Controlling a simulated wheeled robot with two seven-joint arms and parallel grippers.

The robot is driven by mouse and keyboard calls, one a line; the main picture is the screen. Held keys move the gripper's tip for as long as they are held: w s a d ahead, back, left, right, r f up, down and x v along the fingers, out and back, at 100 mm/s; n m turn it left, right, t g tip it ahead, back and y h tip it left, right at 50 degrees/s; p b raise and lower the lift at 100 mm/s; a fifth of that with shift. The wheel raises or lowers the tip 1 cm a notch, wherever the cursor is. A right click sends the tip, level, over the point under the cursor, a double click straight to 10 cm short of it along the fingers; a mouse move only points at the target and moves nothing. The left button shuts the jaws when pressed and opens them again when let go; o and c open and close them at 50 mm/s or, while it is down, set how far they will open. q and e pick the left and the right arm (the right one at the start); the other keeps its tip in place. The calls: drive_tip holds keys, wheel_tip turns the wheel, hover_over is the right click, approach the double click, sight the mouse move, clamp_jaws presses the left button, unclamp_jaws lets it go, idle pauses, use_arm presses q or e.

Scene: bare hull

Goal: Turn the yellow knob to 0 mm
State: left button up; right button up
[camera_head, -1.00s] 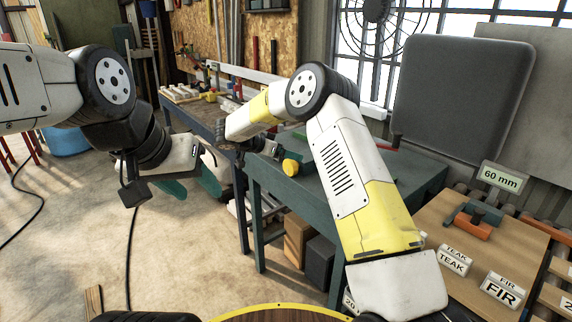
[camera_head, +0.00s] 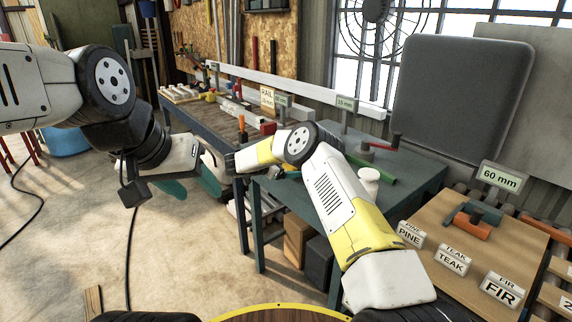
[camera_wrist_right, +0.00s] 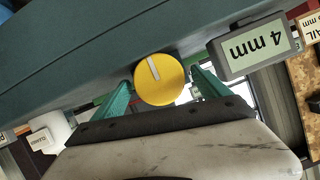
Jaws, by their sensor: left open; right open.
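The yellow knob (camera_wrist_right: 161,80) shows in the right wrist view, on the face of a dark teal body, with a pale pointer line aimed up and slightly left in the picture. My right gripper (camera_wrist_right: 160,82) is open, its green fingers on either side of the knob; I cannot tell whether they touch it. A grey display (camera_wrist_right: 258,48) beside the knob reads 4 mm, upside down. In the head view the knob is hidden behind my right arm. My left gripper (camera_head: 191,186) is open and empty, left of the teal table (camera_head: 415,178).
A wooden board (camera_head: 455,225) at right holds PINE, TEAK and FIR blocks below a 60 mm sign (camera_head: 500,178). Open floor lies at left.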

drive_tip(key=c, duration=1.4)
drive_tip(key=shift+w+n, duration=0.1)
drive_tip(key=shift+n, duration=0.2)
drive_tip(key=shift+a+n+g+h, duration=0.1)
drive_tip(key=shift+n+g+h, duration=0.4)
drive_tip(key=shift+n+g, duration=0.1)
drive_tip(key=shift+w+n+g+h, duration=0.2)
drive_tip(key=shift+n+g+h, duration=0.45)
drive_tip(key=shift+n, duration=0.85)
